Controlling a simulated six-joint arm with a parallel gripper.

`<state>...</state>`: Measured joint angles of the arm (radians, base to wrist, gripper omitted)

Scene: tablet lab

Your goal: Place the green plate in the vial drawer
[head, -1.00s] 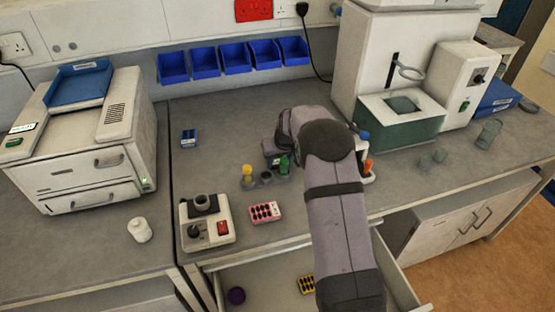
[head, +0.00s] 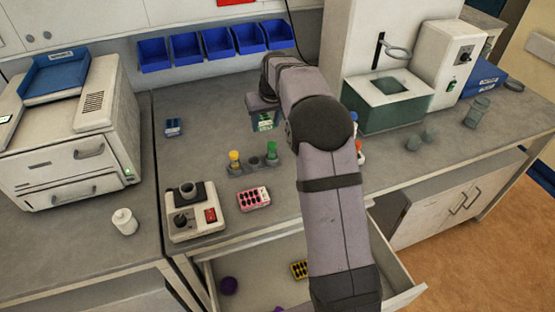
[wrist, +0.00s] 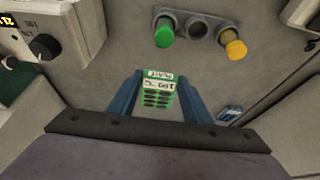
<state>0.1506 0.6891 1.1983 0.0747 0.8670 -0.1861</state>
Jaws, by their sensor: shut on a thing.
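The green plate (wrist: 158,92) is small, with dark wells and a white label. My gripper (wrist: 158,78) is shut on it, with blue fingers on either side in the wrist view. In the head view, the green plate (head: 265,122) shows under my gripper (head: 262,104), behind the vial rack and apparently above the bench; the exact height is unclear. The open drawer (head: 250,262) under the front bench edge holds a yellow plate (head: 299,269) and purple round things (head: 229,285). My arm hides its right part.
A rack with a yellow vial (head: 235,159) and a green vial (head: 271,152) stands between plate and drawer. A pink plate (head: 254,198) and a white device (head: 196,212) sit near the front edge. A blue plate (head: 173,127) lies left.

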